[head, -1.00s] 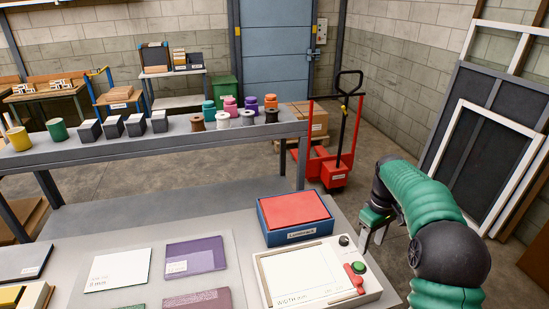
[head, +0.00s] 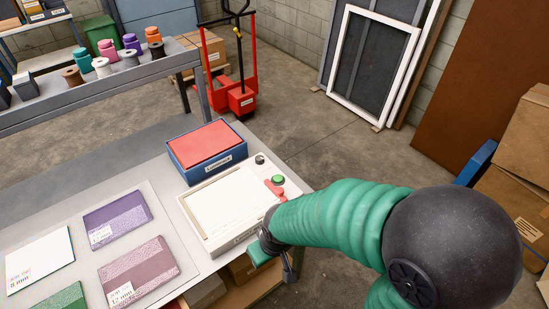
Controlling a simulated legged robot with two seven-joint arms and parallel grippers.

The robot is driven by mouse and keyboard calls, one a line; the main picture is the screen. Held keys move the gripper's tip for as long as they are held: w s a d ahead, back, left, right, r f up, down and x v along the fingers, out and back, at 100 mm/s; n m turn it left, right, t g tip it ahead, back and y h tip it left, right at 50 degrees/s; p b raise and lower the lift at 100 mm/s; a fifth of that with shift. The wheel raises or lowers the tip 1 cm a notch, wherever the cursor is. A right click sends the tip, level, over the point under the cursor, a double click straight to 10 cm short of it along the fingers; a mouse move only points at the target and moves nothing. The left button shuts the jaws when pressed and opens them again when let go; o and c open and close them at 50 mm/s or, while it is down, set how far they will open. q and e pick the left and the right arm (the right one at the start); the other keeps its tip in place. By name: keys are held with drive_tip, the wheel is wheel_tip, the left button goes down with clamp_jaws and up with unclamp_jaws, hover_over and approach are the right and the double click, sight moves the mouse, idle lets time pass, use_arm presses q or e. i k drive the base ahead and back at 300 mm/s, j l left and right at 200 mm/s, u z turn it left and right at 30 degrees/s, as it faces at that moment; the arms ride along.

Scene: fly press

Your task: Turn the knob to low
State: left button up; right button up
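A white press machine (head: 228,212) with a pale flat panel sits near the right edge of the grey table. A small black knob (head: 260,160) is at its far right corner. A round green button (head: 279,180) and a red part (head: 273,191) are nearer me on the same side. The knob's setting marks are too small to read. My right gripper (head: 276,262) is beside the machine's near right corner, at the table edge, away from the knob. Its fingers are partly hidden, so I cannot tell its opening. My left gripper is not in view.
A blue box with a red top (head: 206,150) stands directly behind the machine. Purple (head: 117,219), mauve (head: 138,271), white (head: 38,261) and green pads lie to the left. Cardboard boxes are under the table edge.

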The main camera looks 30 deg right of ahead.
sight(260, 159)
drive_tip(key=z, duration=1.1)
